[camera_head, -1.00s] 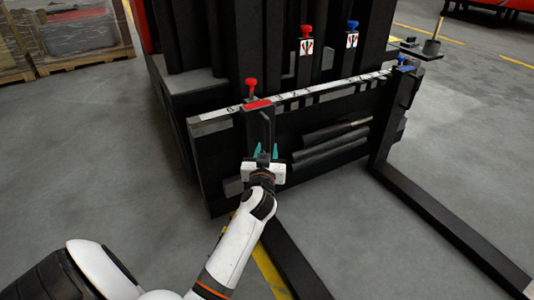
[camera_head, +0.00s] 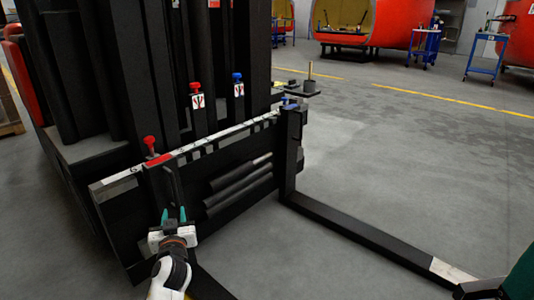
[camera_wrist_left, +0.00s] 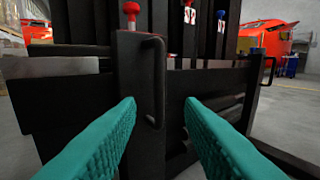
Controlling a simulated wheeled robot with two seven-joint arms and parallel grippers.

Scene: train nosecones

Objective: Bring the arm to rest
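My left arm comes in from the bottom left of the head view. Its gripper (camera_head: 174,215) has teal fingers standing apart, in front of the black fork carriage. In the left wrist view the fingers (camera_wrist_left: 160,135) are wide apart with nothing between them. A black handle (camera_wrist_left: 155,80) on the fork bracket stands ahead of the gap, and the gripper looks clear of it. A red knob (camera_wrist_left: 131,10) tops that bracket; it also shows in the head view (camera_head: 150,141). My right gripper is not clearly visible.
The fork carriage (camera_head: 130,205) fills the left of the head view. One fork (camera_head: 370,235) reaches toward the lower right. Open grey floor (camera_head: 420,170) lies to the right. Blue carts (camera_head: 482,65) and red train nosecones (camera_head: 375,22) stand far back.

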